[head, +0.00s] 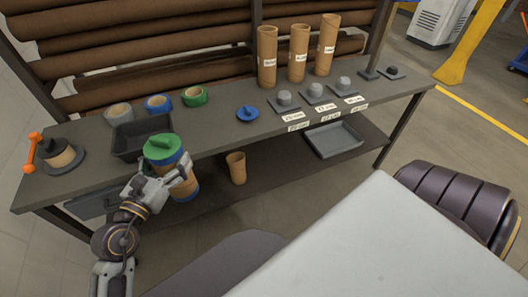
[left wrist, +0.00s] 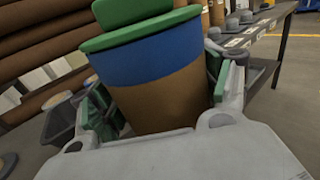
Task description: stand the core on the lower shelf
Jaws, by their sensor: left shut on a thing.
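My left gripper (head: 168,184) is shut around a brown cardboard core (head: 186,186) with a blue band at the top and a green knobbed cap (head: 163,147). Blue also shows at its lower end. In the left wrist view the core (left wrist: 158,104) sits between the green finger pads and leans slightly. In the head view it overlaps the bench's front edge; whether its bottom touches anything is unclear. A plain brown core (head: 237,168) stands upright on the lower shelf (head: 265,172), right of the gripper. My right gripper is out of view.
The bench top (head: 218,125) holds a dark tray (head: 140,137), tape rolls (head: 194,96), a blue knobbed disc (head: 247,114), grey plugs and three labelled tubes (head: 299,53). A grey tray (head: 334,139) lies on the lower shelf's right. Shelf room shows between that tray and the plain core.

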